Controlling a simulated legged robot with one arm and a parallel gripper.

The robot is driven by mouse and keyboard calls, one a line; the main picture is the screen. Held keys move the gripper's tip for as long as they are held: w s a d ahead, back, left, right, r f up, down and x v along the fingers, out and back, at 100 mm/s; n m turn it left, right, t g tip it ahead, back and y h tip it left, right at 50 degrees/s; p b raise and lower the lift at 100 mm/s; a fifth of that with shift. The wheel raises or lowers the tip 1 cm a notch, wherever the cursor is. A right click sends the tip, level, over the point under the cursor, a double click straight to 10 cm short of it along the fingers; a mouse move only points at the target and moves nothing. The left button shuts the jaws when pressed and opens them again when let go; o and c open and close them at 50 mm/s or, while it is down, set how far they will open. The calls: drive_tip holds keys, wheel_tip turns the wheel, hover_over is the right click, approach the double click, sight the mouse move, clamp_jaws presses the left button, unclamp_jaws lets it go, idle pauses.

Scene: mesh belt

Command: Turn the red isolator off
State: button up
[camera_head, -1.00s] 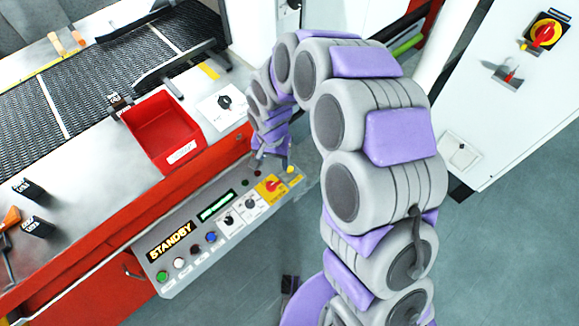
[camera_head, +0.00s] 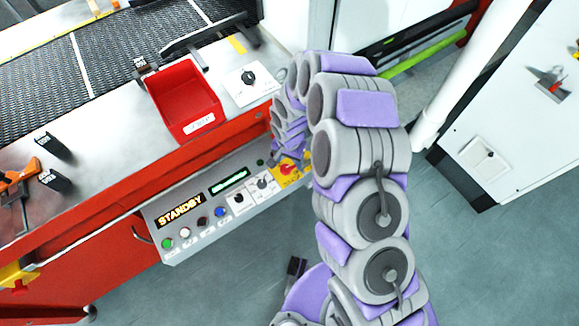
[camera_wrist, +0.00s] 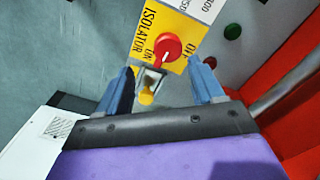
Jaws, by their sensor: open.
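The red isolator knob (camera_wrist: 168,47) sits on a yellow plate (camera_wrist: 181,22) marked ISOLATOR, ON and OFF. A white line marks the knob's lower part; I cannot tell its exact setting. My gripper (camera_wrist: 162,76) is open in the wrist view, its two blue fingers just below the knob and either side of it, not closed on it. A yellow-ended metal piece (camera_wrist: 148,94) shows between the fingers. In the head view the knob (camera_head: 287,169) is at the panel's right end, beside my arm's end, which hides part of the plate; the fingers are not clear there.
The sloping grey control panel (camera_head: 187,250) has a STANDBY display (camera_head: 180,210), several buttons and black selector knobs. A red bin (camera_head: 170,78) and a white plate with a black knob (camera_head: 250,82) are on the machine top. A white cabinet (camera_head: 500,110) stands right, with clear floor before it.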

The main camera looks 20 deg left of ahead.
sight(285, 167)
drive_tip(key=a+f, duration=0.1)
drive_tip(key=f, duration=0.2)
drive_tip(key=a+f, duration=0.1)
drive_tip(key=shift+s+a+f+b, duration=0.1)
drive_tip(key=shift+a+f+b, duration=0.2)
drive_tip(key=shift+f+b, duration=0.1)
drive_tip(key=shift+f, duration=0.25)
drive_tip(key=shift+d+f, duration=0.1)
drive_tip(key=shift+d, duration=1.1)
drive_tip(key=shift+a, duration=0.95)
drive_tip(key=c, duration=0.5)
drive_tip(key=shift+d, duration=0.45)
drive_tip(key=c, duration=0.5)
drive_tip(key=shift+a, duration=0.1)
drive_tip(key=shift+c, duration=0.3)
